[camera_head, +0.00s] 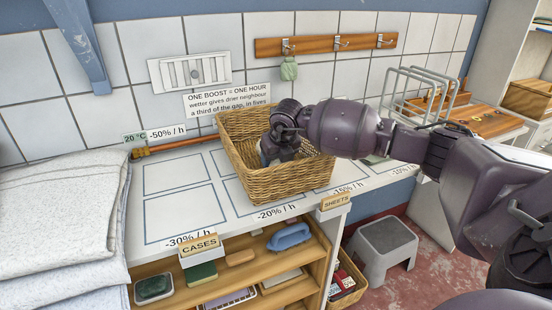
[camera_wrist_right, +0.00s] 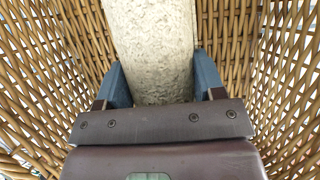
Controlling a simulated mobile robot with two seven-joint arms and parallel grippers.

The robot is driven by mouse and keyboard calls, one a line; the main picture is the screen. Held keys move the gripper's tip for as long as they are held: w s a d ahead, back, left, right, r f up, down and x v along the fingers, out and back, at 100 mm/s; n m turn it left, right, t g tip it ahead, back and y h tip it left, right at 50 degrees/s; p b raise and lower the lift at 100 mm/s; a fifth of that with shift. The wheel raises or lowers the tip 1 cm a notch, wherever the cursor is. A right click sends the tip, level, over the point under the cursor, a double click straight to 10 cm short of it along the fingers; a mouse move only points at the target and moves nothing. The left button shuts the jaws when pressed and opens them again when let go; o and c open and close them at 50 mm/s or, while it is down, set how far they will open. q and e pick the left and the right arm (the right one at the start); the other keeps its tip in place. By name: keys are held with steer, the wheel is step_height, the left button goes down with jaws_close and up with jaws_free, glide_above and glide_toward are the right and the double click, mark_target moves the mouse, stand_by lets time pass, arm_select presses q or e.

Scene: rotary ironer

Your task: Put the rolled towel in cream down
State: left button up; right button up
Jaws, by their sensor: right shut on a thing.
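In the right wrist view, the cream rolled towel (camera_wrist_right: 150,50) lies between the two blue fingers of my right gripper (camera_wrist_right: 152,85), which is shut on it. Woven wicker surrounds the towel on both sides and beyond. In the head view, my right gripper (camera_head: 272,150) reaches down inside the wicker basket (camera_head: 255,182) on the white counter (camera_head: 150,215). The towel is mostly hidden there by the gripper and the basket wall. I cannot tell whether the towel touches the basket floor. My left gripper is not in view.
Marked rectangles on the counter left of the basket are bare. Folded white linen (camera_head: 60,215) is piled at the left. A wire rack (camera_head: 415,95) stands at the right. A shelf (camera_head: 240,270) below holds brushes and small items. A grey stool (camera_head: 382,245) stands on the floor.

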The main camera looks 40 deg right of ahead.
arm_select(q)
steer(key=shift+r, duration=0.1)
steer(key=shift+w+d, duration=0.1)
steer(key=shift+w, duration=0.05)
arm_select(e)
steer(key=o, duration=0.9)
steer(key=shift+o, duration=0.2)
steer(key=shift+r, duration=0.25)
steer(key=p+v, duration=0.1)
steer(key=v, duration=0.5)
steer(key=shift+f, duration=0.1)
steer(key=p+v, duration=0.1)
steer(key=v, duration=0.5)
steer(key=shift+s+f, duration=0.15)
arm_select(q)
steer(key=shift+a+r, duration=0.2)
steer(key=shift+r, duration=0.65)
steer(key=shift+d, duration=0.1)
